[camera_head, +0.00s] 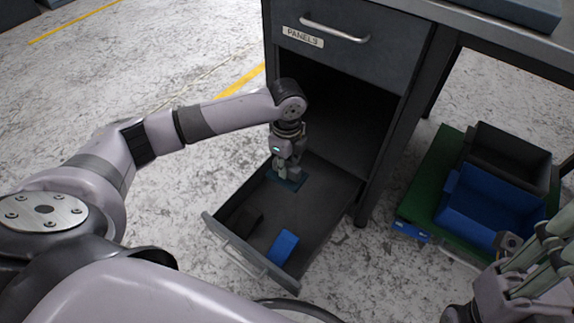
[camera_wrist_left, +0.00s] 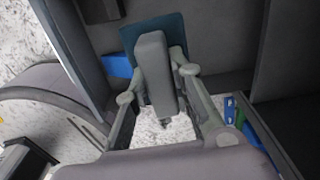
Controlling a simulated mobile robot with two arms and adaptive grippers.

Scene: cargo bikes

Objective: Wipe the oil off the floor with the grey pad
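My left gripper (camera_head: 287,172) reaches down into the open lower drawer (camera_head: 320,200) of the dark cabinet. Its fingertips are at a flat dark teal piece (camera_head: 297,183) near the back of the drawer.
A blue block (camera_head: 284,247) and a black block (camera_head: 245,220) lie in the drawer's front part. The closed drawer labelled PANELS (camera_head: 350,38) is above. A blue bin (camera_head: 490,208) and a black bin (camera_head: 512,150) stand on a green base (camera_head: 420,207) at right.

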